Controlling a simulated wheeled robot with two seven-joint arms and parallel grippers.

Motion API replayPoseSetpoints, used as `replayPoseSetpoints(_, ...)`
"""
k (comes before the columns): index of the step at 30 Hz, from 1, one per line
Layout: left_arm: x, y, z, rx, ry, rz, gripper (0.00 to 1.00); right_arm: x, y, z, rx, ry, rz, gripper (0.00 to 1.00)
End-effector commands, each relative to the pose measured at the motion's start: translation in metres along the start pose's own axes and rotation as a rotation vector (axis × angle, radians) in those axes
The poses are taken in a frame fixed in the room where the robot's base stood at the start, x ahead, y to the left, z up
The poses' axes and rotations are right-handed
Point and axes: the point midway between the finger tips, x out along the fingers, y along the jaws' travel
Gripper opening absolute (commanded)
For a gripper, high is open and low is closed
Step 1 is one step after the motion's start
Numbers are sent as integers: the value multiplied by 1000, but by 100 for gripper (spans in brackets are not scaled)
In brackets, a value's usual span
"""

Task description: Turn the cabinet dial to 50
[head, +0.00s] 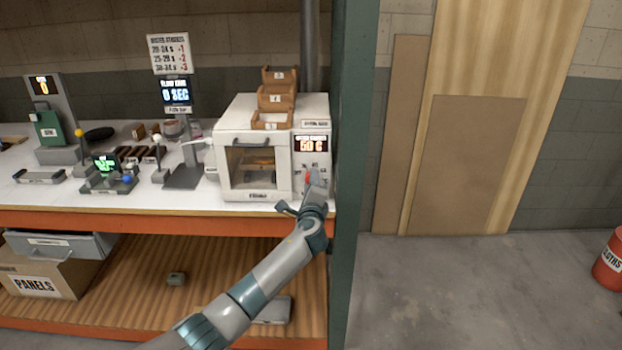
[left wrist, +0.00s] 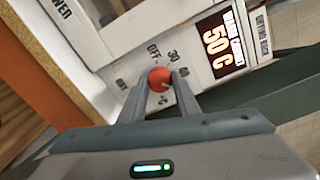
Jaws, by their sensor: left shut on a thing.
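The white cabinet (head: 226,165) stands at the right end of the bench, its window door closed. Its display (head: 311,144) reads 50 C, and the same display shows in the left wrist view (left wrist: 219,44). The red dial (left wrist: 160,78) is on the cabinet's front panel below the display, with printed marks OFF and 30 visible around it. My left gripper (left wrist: 161,84) is shut on the dial, one finger on each side. In the head view the gripper (head: 314,180) hides most of the dial. My right gripper is not in view.
Small wooden bins (head: 276,98) stand on top of the cabinet. A green post (head: 358,130) rises close to the right of it. Other bench devices, including a sign stand (head: 185,178), are to the left. Open floor lies to the right.

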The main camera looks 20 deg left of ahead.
Motion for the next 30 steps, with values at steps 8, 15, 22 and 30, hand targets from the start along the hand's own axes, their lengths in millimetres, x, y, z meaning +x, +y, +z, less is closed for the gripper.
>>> replayPoseSetpoints(8, 0, 1, -1, 179, -3, 2, 7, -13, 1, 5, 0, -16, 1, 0)
replayPoseSetpoints(15, 0, 2, -1, 247, -5, 1, 7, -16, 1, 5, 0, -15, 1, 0)
replayPoseSetpoints(22, 0, 2, -1, 257, -5, 1, 7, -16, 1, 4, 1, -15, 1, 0)
replayPoseSetpoints(30, 0, 2, -1, 255, -5, 1, 48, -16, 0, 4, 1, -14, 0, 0)
